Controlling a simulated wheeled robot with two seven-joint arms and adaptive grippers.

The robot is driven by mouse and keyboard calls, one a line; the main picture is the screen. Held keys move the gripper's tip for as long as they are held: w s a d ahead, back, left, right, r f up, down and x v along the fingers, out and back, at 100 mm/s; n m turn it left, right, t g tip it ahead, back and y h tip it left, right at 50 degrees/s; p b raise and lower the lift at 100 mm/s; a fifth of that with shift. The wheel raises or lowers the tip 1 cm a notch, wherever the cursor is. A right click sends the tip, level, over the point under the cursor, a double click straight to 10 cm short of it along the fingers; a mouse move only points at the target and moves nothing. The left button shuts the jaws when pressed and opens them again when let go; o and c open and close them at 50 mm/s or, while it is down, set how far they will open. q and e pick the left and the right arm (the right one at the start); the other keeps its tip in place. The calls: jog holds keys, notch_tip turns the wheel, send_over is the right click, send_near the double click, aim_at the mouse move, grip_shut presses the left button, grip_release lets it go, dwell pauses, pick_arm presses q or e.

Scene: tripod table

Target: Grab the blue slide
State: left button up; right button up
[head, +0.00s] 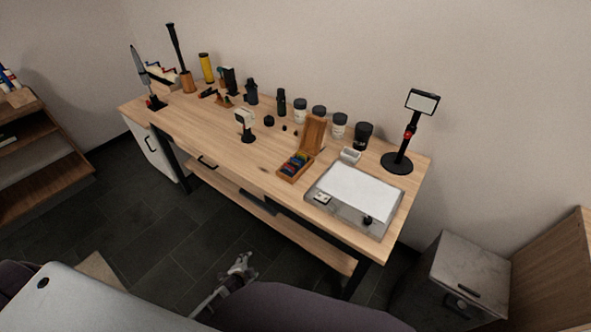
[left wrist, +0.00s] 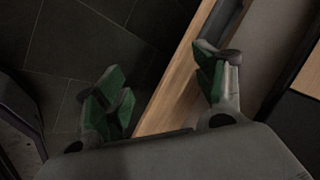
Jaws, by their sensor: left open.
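A wooden box of coloured slides (head: 296,164) stands on the front part of the wooden table (head: 215,125), right of its middle. The slides stand in a row, and blue shows among them, but single slides are too small to tell apart. My left gripper (head: 240,266) is in front of the table and below its top, well apart from the box. In the left wrist view its two green-padded fingers (left wrist: 165,85) are spread with nothing between them. The slides do not show in the left wrist view. My right gripper is not in view.
A light panel (head: 383,200) lies right of the box. A wooden stand (head: 314,133) and a small white tray (head: 350,155) are behind it. Jars and a black-based lamp (head: 397,163) line the back. A lower shelf (head: 310,245) runs below the tabletop.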

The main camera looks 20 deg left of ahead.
aim_at(284, 175)
pick_arm(q)
jog(key=w+a+r+m+t+y+b, duration=0.1)
jog(key=w+r+m+t+b, duration=0.25)
jog(key=w+r, duration=0.65)
jog(key=w+a+r+m+t+b, duration=0.1)
jog(key=w+r+m+t+b, duration=0.3)
jog(key=r, duration=0.9)
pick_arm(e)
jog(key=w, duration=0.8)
pick_arm(q)
jog(key=shift+w+d+r+m+t+h+b, duration=0.3)
jog(key=shift+w+d+r+m+h, duration=0.95)
jog(key=shift+m, duration=2.25)
jog(key=shift+w+d+r+m+t+h+b, duration=0.15)
jog(key=shift+w+d+r+m+h+b, duration=0.3)
jog(key=shift+d+r+m+h, duration=1.7)
jog(key=shift+w+d+r+m+t+h+b, duration=0.3)
jog(key=shift+w+r+m+h, duration=1.15)
jog(key=shift+m, duration=3.45)
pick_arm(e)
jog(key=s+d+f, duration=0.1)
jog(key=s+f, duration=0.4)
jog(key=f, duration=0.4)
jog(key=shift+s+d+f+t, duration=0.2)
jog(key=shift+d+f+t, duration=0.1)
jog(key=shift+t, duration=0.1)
